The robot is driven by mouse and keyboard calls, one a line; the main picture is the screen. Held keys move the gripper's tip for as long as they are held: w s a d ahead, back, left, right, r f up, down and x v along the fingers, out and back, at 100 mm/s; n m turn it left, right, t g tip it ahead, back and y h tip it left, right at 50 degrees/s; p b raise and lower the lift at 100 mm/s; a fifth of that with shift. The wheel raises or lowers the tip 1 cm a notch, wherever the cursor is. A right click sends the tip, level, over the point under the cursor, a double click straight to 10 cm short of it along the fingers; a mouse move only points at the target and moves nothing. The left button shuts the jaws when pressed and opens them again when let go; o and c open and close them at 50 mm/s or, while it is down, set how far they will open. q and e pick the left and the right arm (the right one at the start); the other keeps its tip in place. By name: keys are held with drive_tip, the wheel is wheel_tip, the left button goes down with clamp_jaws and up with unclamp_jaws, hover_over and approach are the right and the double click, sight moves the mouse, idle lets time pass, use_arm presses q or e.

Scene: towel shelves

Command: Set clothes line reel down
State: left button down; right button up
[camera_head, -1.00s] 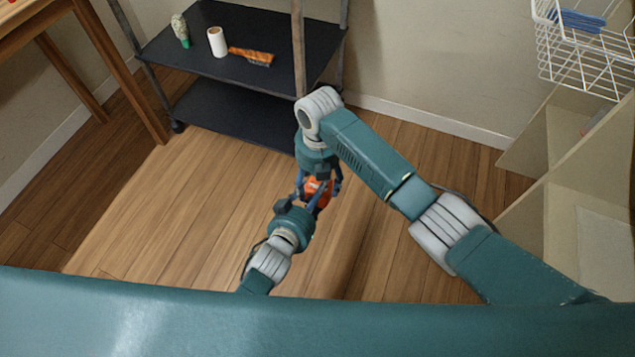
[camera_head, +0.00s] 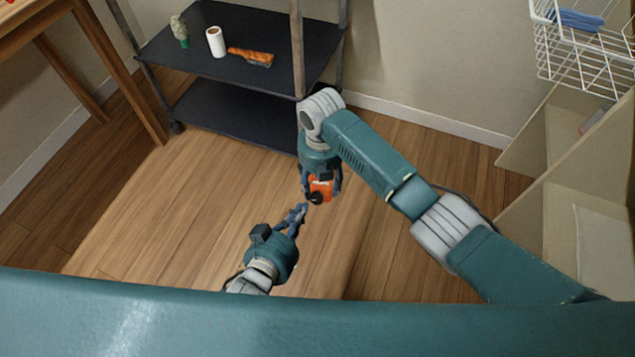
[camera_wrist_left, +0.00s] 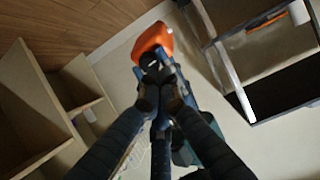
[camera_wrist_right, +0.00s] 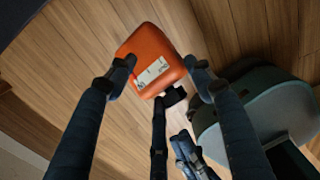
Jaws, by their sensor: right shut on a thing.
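The clothes line reel (camera_head: 320,190) is an orange case with a dark round part at its lower left. It hangs above the floor in my right gripper (camera_head: 322,180), which is shut on it. In the right wrist view the orange case (camera_wrist_right: 148,55), with a white label, sits between the fingers. My left gripper (camera_head: 299,213) is below and left of the reel, apart from it and empty. Its fingers look drawn together. In the left wrist view the reel (camera_wrist_left: 153,40) shows just beyond these fingertips.
A dark shelf unit (camera_head: 225,125) stands at the back; its upper shelf holds a green-based brush (camera_head: 180,32), a white roll (camera_head: 216,42) and an orange-handled brush (camera_head: 251,57). A white wire basket (camera_head: 580,65) and pale shelves (camera_head: 555,150) are at right. A wooden table (camera_head: 95,60) is at left.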

drive_tip(key=shift+a+r, duration=0.15)
drive_tip(key=shift+a, duration=0.1)
use_arm(q)
drive_tip(key=shift+f+v, duration=0.2)
drive_tip(key=shift+v, duration=1)
use_arm(e)
drive_tip(key=shift+a, duration=0.1)
use_arm(q)
drive_tip(key=s+a+n+g+y, duration=0.2)
drive_tip(key=s+a+g+y, duration=0.15)
drive_tip(key=a, duration=0.55)
drive_tip(key=s+a+r+g, duration=0.1)
drive_tip(key=s+a+g, duration=0.3)
drive_tip(key=s, duration=0.4)
drive_tip(key=shift+s+r+g, duration=0.35)
drive_tip(key=shift+r+g, duration=0.05)
drive_tip(key=shift+g, duration=0.15)
